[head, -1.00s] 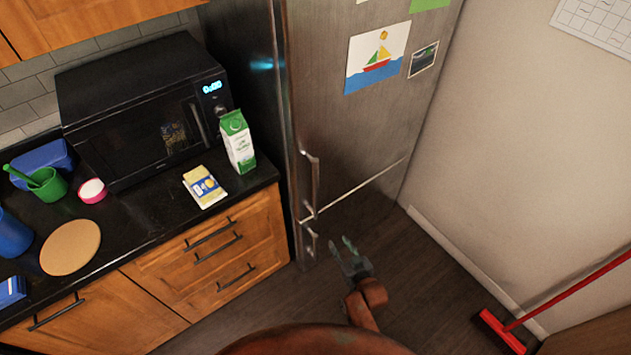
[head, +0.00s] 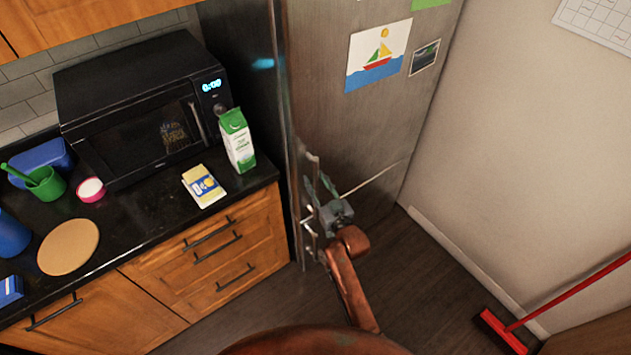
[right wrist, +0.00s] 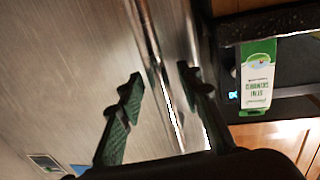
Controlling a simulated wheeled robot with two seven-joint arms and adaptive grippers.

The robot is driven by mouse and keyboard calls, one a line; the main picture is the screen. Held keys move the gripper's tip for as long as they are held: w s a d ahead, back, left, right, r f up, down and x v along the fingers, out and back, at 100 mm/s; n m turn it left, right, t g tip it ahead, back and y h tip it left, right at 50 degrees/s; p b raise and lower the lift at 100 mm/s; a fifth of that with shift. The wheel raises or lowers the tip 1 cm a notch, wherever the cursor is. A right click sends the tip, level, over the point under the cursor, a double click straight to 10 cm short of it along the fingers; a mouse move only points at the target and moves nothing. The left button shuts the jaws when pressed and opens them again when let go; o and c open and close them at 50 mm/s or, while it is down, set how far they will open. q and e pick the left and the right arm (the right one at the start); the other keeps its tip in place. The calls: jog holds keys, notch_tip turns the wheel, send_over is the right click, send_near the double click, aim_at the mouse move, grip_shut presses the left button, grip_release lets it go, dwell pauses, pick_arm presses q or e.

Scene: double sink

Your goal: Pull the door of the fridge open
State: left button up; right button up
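The fridge (head: 375,130) is a tall steel unit, and its door looks shut. Its upper door handle (head: 314,170) is an upright metal bar near the left edge of the front. My right gripper (head: 319,184) is at this handle, with its fingers spread. In the right wrist view, my right gripper (right wrist: 160,80) is open, and a bright metal strip, apparently the handle (right wrist: 172,105), runs between its fingers. I cannot tell whether the fingers touch it. My left gripper is not in view.
A milk carton (head: 237,141), a yellow-and-blue packet (head: 203,186) and a microwave (head: 140,110) stand on the black counter (head: 130,215) left of the fridge. A wall (head: 540,150) lies to the right, with a red broom (head: 500,332) low beside it. Dark floor (head: 425,280) is clear in front.

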jog(key=shift+w, duration=0.2)
jog(key=shift+c, duration=0.3)
grip_shut()
dwell(0.3)
